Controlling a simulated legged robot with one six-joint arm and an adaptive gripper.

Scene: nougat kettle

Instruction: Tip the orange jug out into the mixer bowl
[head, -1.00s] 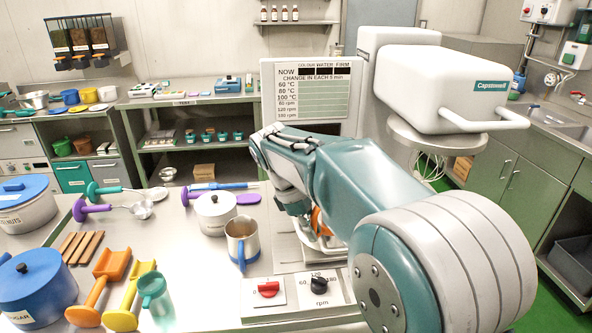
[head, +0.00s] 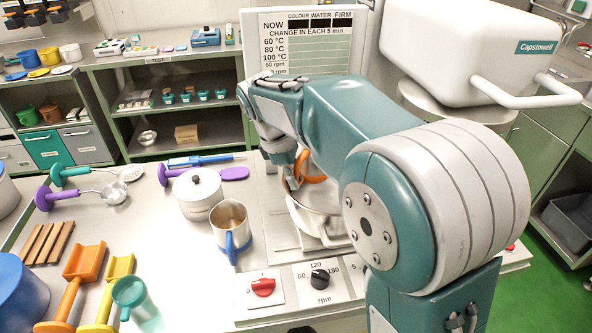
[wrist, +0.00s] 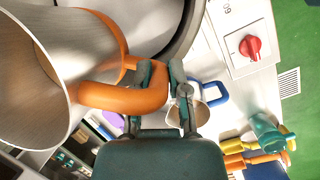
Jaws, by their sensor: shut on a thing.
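The orange jug (wrist: 40,70) is a pale metal jug with an orange handle (wrist: 125,97). In the wrist view my gripper (wrist: 161,76) is shut on that handle. In the head view the orange part (head: 314,167) shows beside my gripper (head: 290,175), and my arm hides most of the jug. The jug is above the steel mixer bowl (head: 316,222), which stands on the mixer base. The jug looks tilted in the wrist view, but its exact angle and contents cannot be told. A dark curved rim (wrist: 186,40) shows behind the jug.
A blue-handled metal jug (head: 231,228) stands left of the bowl, near a lidded white pot (head: 196,195). The panel with red knob (head: 263,287) and black knob (head: 320,279) is in front.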

